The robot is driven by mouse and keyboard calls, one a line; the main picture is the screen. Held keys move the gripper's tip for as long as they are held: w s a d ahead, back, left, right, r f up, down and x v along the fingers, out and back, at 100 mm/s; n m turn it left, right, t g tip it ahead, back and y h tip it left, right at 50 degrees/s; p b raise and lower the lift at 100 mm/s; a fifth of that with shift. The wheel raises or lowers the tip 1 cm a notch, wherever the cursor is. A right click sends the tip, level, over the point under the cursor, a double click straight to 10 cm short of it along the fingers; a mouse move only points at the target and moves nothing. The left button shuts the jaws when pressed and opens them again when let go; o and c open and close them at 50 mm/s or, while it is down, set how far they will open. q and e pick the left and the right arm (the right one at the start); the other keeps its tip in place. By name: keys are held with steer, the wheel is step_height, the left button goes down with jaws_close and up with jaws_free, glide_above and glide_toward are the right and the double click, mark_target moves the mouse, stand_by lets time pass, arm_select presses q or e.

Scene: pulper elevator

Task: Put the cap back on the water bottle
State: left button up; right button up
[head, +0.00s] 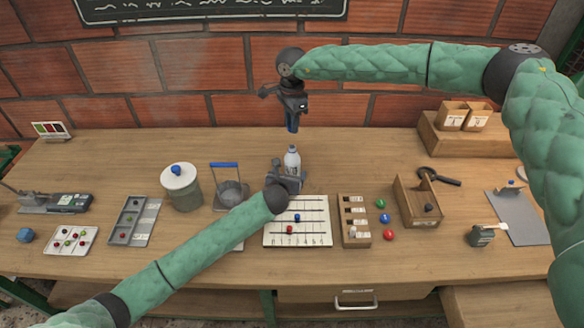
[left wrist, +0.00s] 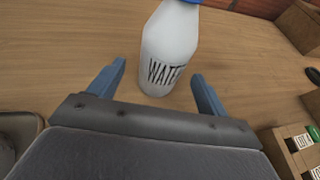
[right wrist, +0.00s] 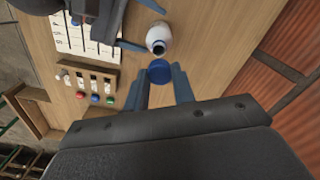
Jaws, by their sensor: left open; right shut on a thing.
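The white water bottle (head: 292,161) stands upright on the wooden table, and its "WATER" label shows in the left wrist view (left wrist: 168,50). Its mouth faces the camera uncovered in the right wrist view (right wrist: 158,40). My left gripper (head: 287,178) is open low at the bottle, its fingers apart on either side (left wrist: 158,82) with gaps showing. My right gripper (head: 292,128) is above the bottle, shut on the blue cap (right wrist: 160,72). The cap is apart from the mouth in the right wrist view. A blue bit shows at the left wrist view's top edge; its attachment is unclear.
A counting board (head: 274,239) lies just in front of the bottle. A wire-handled pot (head: 231,190) and lidded jar (head: 182,189) stand left. A block with labelled slots (head: 354,222), colored balls and a wooden box (head: 417,203) stand right. The table behind the bottle is clear.

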arm_select(q)
steer(key=shift+x, duration=1.25)
steer(key=shift+w+d+f, duration=0.15)
steer(key=shift+w+d, duration=0.15)
steer(key=shift+w, duration=0.25)
arm_select(e)
steer(key=shift+s+d+r, duration=0.1)
arm_select(q)
steer(key=shift+w+f, duration=0.15)
steer(key=shift+w, duration=0.1)
steer(key=shift+c, duration=0.3)
steer(key=c, duration=1.4)
arm_select(e)
glide_above(293, 147)
steer(key=shift+f, duration=2.5)
